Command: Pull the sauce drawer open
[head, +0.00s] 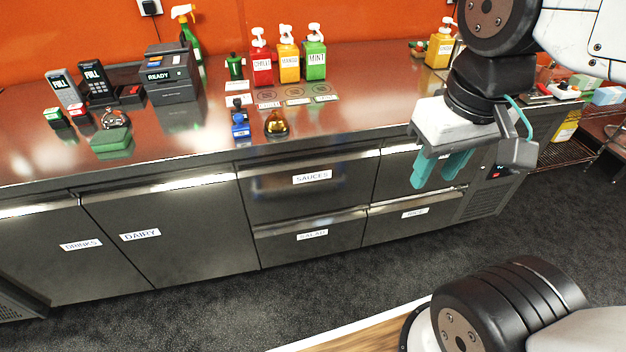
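The sauce drawer (280,192) is a dark steel drawer front with a white "SAUCES" label (312,177), in the upper row under the counter. It looks closed, flush with its neighbours. A bright metal strip runs along its top edge. My gripper (438,172) has teal fingers pointing down. It is to the right of the sauce drawer, in front of the right-hand drawers, and appears apart from them. A gap shows between the two fingers, and nothing is seen between them.
Below are a lower drawer (300,241) and a "RICE" drawer (400,222). Dairy (180,235) and drinks doors (50,255) are at left. Chilli, mango and mint bottles (288,58) stand on the counter (350,100). The dark floor (240,300) before the drawers is clear.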

